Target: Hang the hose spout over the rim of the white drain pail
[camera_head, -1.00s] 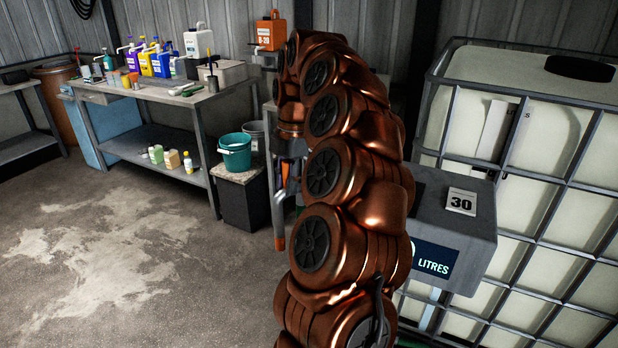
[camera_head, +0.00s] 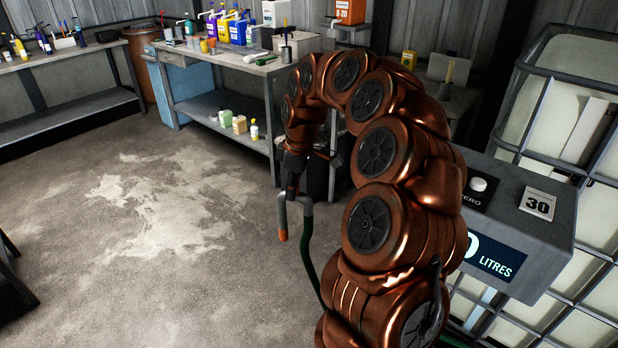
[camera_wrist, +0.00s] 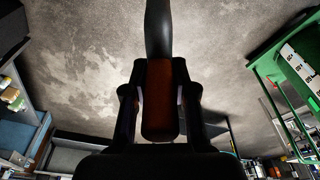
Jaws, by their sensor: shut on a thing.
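My gripper (camera_head: 291,185) is at the end of my arm, low over open floor in the head view. It is shut on the hose spout (camera_head: 281,212), a grey hooked pipe with an orange end pointing down on its left. A green hose (camera_head: 307,262) hangs from the right side of the spout. In the wrist view, my gripper's fingers (camera_wrist: 160,95) close around an orange-brown part (camera_wrist: 160,112) with a dark piece extending from it. I cannot make out the white drain pail in either current view; my arm hides part of the scene.
A grey display unit (camera_head: 520,225) and a caged white tank (camera_head: 575,95) stand at the right. Workbenches with bottles (camera_head: 250,70) line the back wall. A dark edge (camera_head: 12,275) shows at the lower left. The stained concrete floor (camera_head: 150,215) is clear.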

